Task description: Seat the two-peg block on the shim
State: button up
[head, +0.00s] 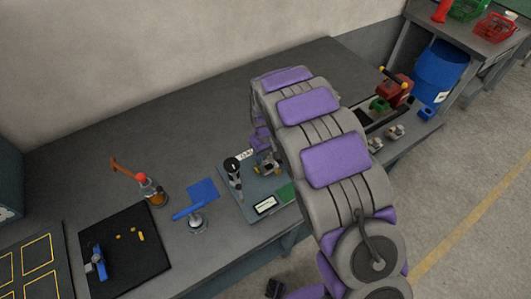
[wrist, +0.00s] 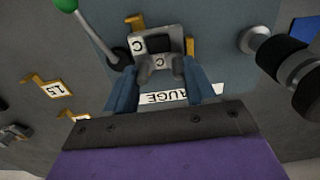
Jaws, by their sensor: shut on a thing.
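The two-peg block (wrist: 158,66) is grey, with "C" marks on it, and sits between the blue fingers of my gripper (wrist: 164,80) in the wrist view. My gripper is shut on it. Yellow-orange parts, probably of a shim (wrist: 190,46), show at the block's far side and right side. The pegs and the underside are hidden, so I cannot tell whether block and shim touch. In the head view, a small grey and yellow group (head: 268,168) shows on the gauge plate (head: 233,202) beside my arm, which hides most of the gripper.
A black-and-silver cylindrical part (wrist: 287,62) stands to the right in the wrist view. A green-knobbed lever (wrist: 82,18) is at upper left. Yellow pieces, one marked 15 (wrist: 52,92), lie left.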

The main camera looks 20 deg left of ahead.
jog(key=o, duration=1.2)
jog(key=shift+o, duration=0.4)
jog(key=shift+o, duration=1)
jog(key=shift+r, duration=0.1)
notch_tip(320, 180, up, 7)
jog(key=p, duration=0.2)
